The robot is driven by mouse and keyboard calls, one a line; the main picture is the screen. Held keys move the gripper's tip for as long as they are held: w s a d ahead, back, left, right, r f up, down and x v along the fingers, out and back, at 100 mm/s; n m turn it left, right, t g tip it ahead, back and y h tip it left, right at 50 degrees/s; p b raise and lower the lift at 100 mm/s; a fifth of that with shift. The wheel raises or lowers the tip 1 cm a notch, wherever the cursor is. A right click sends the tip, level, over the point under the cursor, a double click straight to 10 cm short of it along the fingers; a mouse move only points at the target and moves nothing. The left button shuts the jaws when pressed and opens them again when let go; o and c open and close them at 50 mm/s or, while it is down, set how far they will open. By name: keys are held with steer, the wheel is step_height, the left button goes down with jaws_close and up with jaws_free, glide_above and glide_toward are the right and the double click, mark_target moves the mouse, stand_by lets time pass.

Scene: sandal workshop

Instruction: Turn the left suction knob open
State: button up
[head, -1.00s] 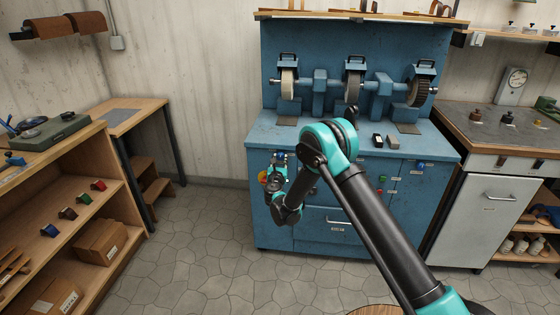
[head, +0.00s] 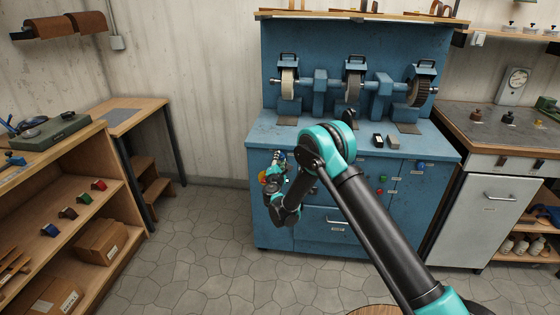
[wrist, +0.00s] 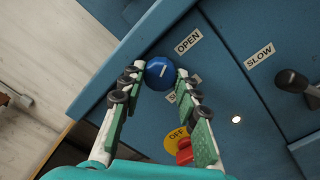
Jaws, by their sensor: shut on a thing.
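The left suction knob (wrist: 158,76) is a round blue knob with a short white mark on the blue cabinet front, in the wrist view. An OPEN label (wrist: 188,40) is up and right of it. Another label (wrist: 171,96) below it is partly hidden by a finger. My gripper (wrist: 160,78) has its two green-padded fingers on either side of the knob and is shut on it. In the head view my gripper (head: 279,158) is at the left part of the cabinet front, where the knob is mostly hidden.
A red button on a yellow OFF plate (wrist: 174,138) sits close beside the right finger. A dark knob (wrist: 292,82) with a SLOW label is further right. Grinding wheels (head: 353,84) stand on the blue bench (head: 262,128). The floor (head: 205,235) left of the bench is clear.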

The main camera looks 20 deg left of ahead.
steer(key=m, duration=0.5)
steer(key=shift+h, duration=0.3)
stand_by(0.4)
steer(key=o, duration=1.2)
steer(key=shift+c, duration=0.2)
steer(key=shift+s, duration=0.15)
steer(key=v, duration=1.1)
steer(key=shift+s+d, duration=0.2)
steer(key=shift+s, duration=0.15)
steer(key=shift+f, duration=0.1)
